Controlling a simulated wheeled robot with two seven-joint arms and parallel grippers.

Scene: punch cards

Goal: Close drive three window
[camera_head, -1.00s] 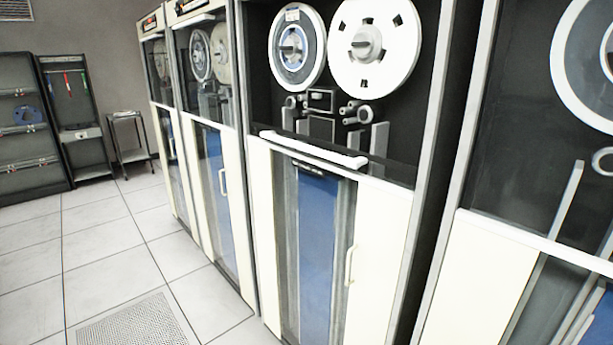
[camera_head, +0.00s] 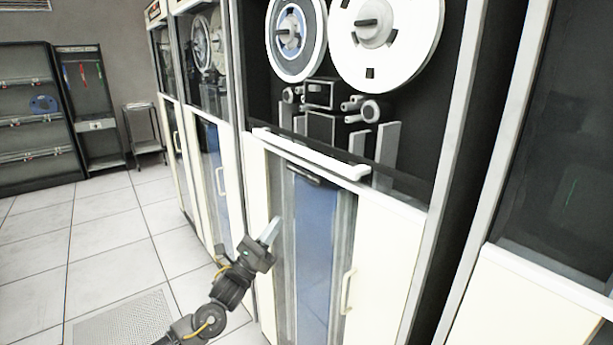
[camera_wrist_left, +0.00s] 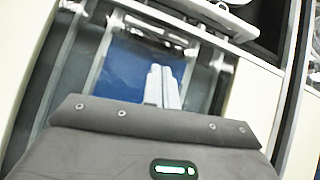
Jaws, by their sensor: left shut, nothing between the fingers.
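A tall tape drive (camera_head: 395,225) with cream lower panels stands in the middle of the head view. Its reel bay shows two white reels (camera_head: 385,40) clearly. A white handle bar (camera_head: 310,155) runs along the bottom of the bay, with a strip of dark glass just above it; the bar also shows in the wrist view (camera_wrist_left: 205,15). My left gripper (camera_head: 271,230) is shut and empty, below and left of the bar, in front of the lower glass door (camera_head: 318,240). Its closed fingers (camera_wrist_left: 162,85) point up toward the bar in the wrist view. My right gripper is out of view.
The lower door has a white vertical handle (camera_head: 347,291). More drives stand to the left (camera_head: 205,150) and at the right edge (camera_head: 560,200). A rack (camera_head: 88,110) and a small stand (camera_head: 143,130) are at the back left. The tiled floor (camera_head: 110,225) is clear.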

